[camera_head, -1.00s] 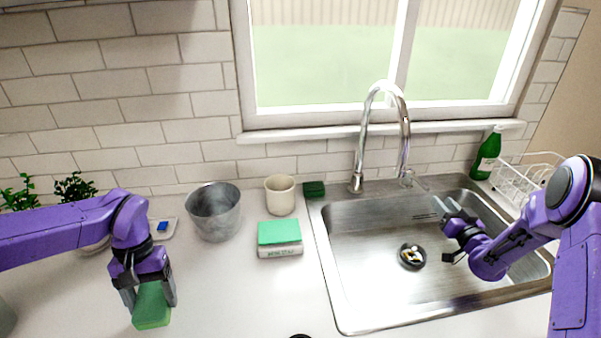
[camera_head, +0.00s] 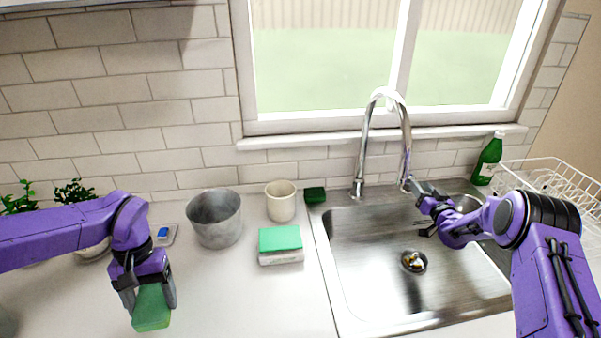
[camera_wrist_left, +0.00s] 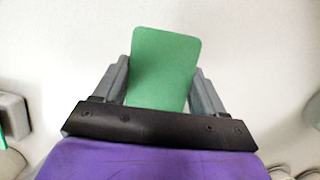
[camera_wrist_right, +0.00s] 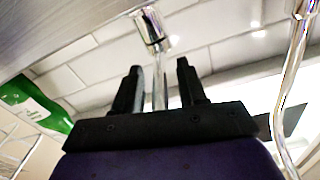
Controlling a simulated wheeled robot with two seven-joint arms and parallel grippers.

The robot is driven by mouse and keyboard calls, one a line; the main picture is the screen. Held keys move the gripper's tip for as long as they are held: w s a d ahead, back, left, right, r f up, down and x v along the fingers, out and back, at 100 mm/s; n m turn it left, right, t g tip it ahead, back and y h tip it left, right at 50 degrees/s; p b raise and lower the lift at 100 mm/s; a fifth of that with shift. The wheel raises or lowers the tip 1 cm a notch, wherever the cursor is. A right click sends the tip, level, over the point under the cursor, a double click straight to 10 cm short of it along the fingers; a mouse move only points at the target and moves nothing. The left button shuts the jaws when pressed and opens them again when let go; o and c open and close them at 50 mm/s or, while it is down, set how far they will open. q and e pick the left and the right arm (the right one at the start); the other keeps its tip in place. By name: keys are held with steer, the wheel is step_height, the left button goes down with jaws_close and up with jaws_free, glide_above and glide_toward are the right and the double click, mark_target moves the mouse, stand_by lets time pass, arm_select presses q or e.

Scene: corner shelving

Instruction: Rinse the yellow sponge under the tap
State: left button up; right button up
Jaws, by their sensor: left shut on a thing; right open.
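My left gripper (camera_head: 148,290) is shut on a sponge (camera_head: 151,310) over the counter at the left. The sponge looks green here and in the left wrist view (camera_wrist_left: 166,65); no yellow shows. The chrome tap (camera_head: 362,150) arches over the back of the steel sink (camera_head: 345,265). No water shows coming from it.
A metal pot (camera_head: 214,220), a cream cup (camera_head: 281,203) and a green-topped white block (camera_head: 280,246) stand between the sponge and the sink. A small dark green block (camera_head: 315,195) sits by the sink's back corner. A green bottle (camera_head: 488,158) and white rack (camera_head: 555,195) stand right.

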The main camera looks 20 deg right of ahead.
mark_target(157, 309)
jaws_close()
arm_select(q)
step_height(157, 309, down, 3)
steer(key=b, duration=0.3)
steer(key=shift+f+b, duration=0.35)
steer(key=shift+f, duration=0.05)
steer(key=shift+w, duration=0.1)
arm_select(e)
steer(key=d+n+y, duration=0.1)
steer(key=n+y, duration=0.1)
steer(key=y, duration=0.1)
steer(key=shift+d, duration=0.2)
arm_select(q)
steer(key=shift+r, duration=0.1)
arm_select(e)
jaws_free()
